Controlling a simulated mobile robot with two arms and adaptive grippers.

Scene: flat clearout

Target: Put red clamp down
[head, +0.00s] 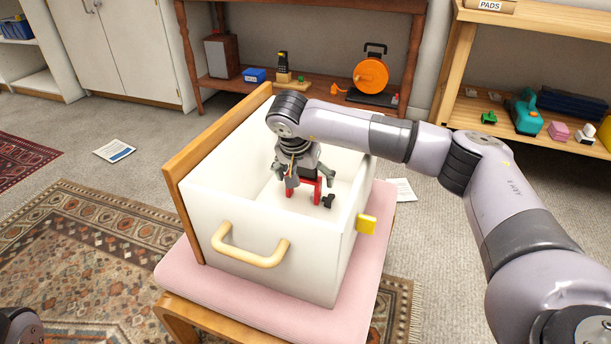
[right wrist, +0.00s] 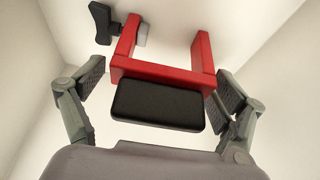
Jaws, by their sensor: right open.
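The red clamp (head: 317,190) stands inside the white drawer box (head: 270,238), on its floor. In the right wrist view the red clamp (right wrist: 165,70) shows its red frame, a black screw handle and a grey pad. A black block (right wrist: 158,104) sits between the clamp and my palm. My right gripper (head: 303,182) reaches down into the box over the clamp. Its fingers, also in the right wrist view (right wrist: 160,88), are spread on both sides of the clamp, with a gap at the left; I cannot tell whether the right finger touches. My left gripper is not in view.
Shelves with tools line the back wall. Papers (head: 114,151) and a patterned rug (head: 80,240) lie on the floor.

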